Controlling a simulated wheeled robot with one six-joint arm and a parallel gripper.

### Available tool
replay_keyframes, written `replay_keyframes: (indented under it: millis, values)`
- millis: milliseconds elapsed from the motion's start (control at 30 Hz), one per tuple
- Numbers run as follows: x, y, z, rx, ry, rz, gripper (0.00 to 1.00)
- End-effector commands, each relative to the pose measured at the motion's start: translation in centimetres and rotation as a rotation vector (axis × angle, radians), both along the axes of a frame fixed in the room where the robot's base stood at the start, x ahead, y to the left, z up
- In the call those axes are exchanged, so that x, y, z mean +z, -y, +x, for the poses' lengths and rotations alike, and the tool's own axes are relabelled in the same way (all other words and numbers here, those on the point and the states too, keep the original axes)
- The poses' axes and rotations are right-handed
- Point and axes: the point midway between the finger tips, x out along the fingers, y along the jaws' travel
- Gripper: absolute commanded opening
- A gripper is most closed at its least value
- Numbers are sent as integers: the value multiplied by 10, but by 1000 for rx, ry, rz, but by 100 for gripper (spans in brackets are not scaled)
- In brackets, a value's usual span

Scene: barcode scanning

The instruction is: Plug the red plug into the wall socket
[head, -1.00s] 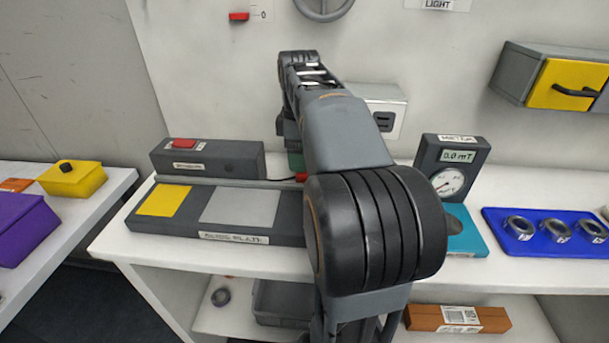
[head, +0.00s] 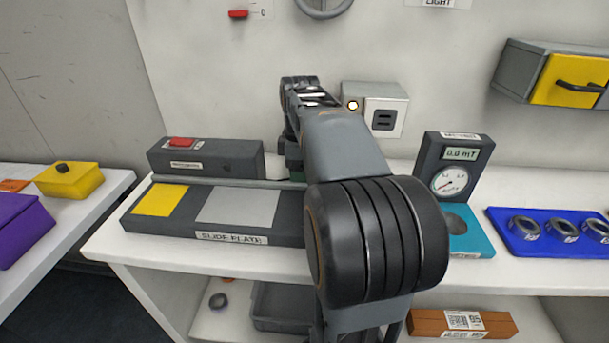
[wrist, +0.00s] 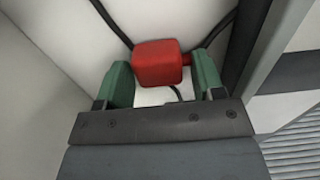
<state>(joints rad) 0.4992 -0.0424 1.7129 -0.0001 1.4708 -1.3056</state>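The red plug (wrist: 157,63) sits between the two green fingers of my gripper (wrist: 163,83) in the wrist view. Its left side is close against the left finger. A small gap shows between its body and the right finger, with a short red stub there. The fingers are wide apart. In the head view my gripper (head: 294,160) is low behind the bench items, and my arm hides the plug. The wall socket (head: 384,120) is the light plate with dark slots on a grey box, to the right of my gripper. A lamp on the box glows.
A slide plate (head: 237,237) and a box with a red button (head: 205,162) stand left of my arm. A meter (head: 452,175) and a blue tray of rings (head: 510,244) stand to the right. Black cable (wrist: 108,22) runs near the plug.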

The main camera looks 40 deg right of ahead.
Motion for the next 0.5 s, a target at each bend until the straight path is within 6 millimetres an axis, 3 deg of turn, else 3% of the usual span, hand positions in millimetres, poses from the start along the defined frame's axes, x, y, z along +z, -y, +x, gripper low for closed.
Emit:
replay_keyframes:
  millis: [367, 500]
  values:
    - [0, 0, 0, 0, 0, 0, 26]
    - [0, 0, 0, 0, 0, 0, 23]
